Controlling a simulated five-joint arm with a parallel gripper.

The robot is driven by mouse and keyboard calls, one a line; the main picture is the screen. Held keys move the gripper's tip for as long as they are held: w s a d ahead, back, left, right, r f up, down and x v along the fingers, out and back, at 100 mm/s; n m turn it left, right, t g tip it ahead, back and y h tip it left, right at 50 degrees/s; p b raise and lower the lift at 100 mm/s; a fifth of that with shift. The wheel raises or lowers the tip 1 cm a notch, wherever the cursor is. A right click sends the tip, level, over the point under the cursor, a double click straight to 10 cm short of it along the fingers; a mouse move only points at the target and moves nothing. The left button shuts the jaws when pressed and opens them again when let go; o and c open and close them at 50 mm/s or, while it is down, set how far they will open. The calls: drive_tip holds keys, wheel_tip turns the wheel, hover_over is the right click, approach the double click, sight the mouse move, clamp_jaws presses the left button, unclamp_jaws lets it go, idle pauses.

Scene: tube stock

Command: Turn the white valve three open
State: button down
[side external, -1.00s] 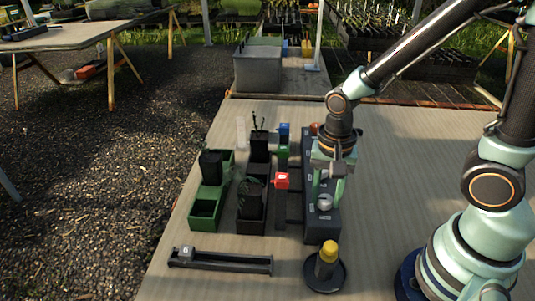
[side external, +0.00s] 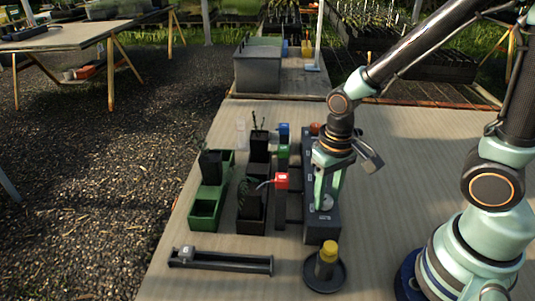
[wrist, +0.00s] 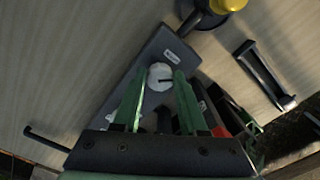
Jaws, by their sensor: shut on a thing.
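The white valve (wrist: 160,76) is a round knob with a dark mark on its face, on a long dark grey valve box (side external: 322,230). In the side view its lower part shows (side external: 326,204) at the box's near end. My gripper (wrist: 161,75) has its two green fingertips on either side of the knob and is shut on it. In the side view my gripper (side external: 325,200) points down and partly hides the knob. A red outlet block (side external: 282,180) stands left of the box, with a thin pale streak running left from it toward a dark pot (side external: 251,207).
Blue (side external: 283,130) and green (side external: 283,152) blocks stand behind the red one. Green planters (side external: 204,224) are at left.

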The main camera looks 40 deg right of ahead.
sight(327, 199)
drive_tip(key=n, duration=0.4)
drive_tip(key=shift+d+n, duration=0.1)
drive_tip(key=shift+n, duration=0.2)
drive_tip(key=n, duration=0.4)
drive_tip(key=shift+n, duration=0.3)
drive_tip(key=shift+c, duration=2.2)
unclamp_jaws()
drive_tip(key=shift+r, duration=0.15)
wheel_tip(327, 199, up, 12)
